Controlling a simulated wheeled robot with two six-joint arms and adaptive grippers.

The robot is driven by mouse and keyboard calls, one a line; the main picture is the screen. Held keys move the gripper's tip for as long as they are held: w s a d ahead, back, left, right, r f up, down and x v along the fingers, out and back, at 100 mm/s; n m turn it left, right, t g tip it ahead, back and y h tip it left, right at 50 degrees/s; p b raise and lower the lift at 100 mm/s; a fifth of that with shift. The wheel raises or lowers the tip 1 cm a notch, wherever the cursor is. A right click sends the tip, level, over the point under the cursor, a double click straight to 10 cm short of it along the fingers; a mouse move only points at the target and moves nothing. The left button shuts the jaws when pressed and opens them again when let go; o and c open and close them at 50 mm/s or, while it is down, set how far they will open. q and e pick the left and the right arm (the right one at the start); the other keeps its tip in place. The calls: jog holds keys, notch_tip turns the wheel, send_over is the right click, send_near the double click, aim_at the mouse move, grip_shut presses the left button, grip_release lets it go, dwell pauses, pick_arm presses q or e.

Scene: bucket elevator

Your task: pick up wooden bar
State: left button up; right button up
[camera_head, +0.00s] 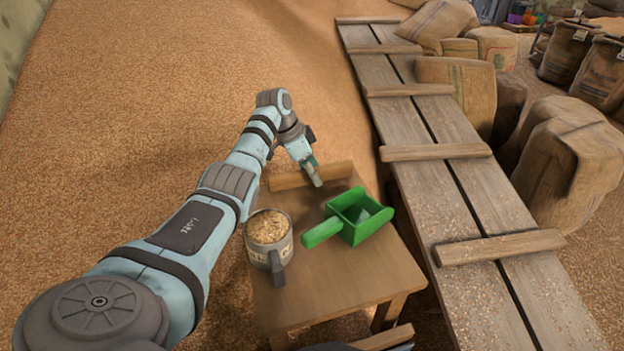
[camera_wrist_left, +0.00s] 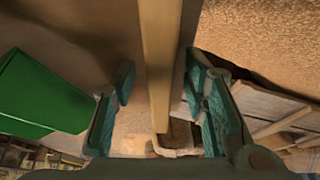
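The wooden bar (camera_head: 337,171) lies along the far edge of the small wooden table (camera_head: 330,285) in the head view. My left gripper (camera_head: 313,176) is over the middle of the bar and hides part of it. In the left wrist view the bar (camera_wrist_left: 160,50) runs lengthwise between the two teal fingers of the left gripper (camera_wrist_left: 158,88). The fingers are spread, with a gap on each side of the bar. My right gripper is not in view.
A green scoop (camera_head: 358,215) and a mug of grain (camera_head: 268,230) stand on the table near the bar. A plank walkway (camera_head: 440,180) runs along the right, with sacks (camera_head: 565,175) beyond it. Grain (camera_head: 170,90) covers the floor behind.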

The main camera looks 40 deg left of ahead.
pick_arm(q)
grip_shut()
jog(key=shift+r, duration=0.15)
